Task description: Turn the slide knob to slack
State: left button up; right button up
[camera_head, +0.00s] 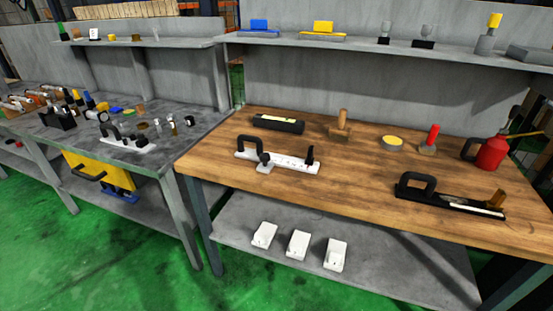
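No gripper or arm of mine shows in the head view. On the wooden bench top, a white plate fixture (289,162) carries a black arched handle, a dark grey knob (264,160) at its front edge and a black upright piece at its right end. Further right, a long black fixture (436,199) has an arched handle and a brown knob-like piece (495,200) at its right end. A similar white plate fixture (133,147) sits on the grey bench to the left. I cannot tell which part is the slide knob, and no slack marking is readable.
The wooden bench (350,185) also holds a black tray (278,124), a wooden-handled block (340,127), a round tin (391,143), a red-handled tool (430,140) and a red oil can (491,153). White boxes (297,244) stand on the lower shelf. Green floor is clear in front.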

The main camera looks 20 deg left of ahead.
aim_at(264, 157)
jog(key=i+j, duration=0.25)
jog(key=i, duration=0.2)
jog(key=i+j+u, duration=0.15)
jog(key=i, duration=0.25)
jog(key=j, duration=0.1)
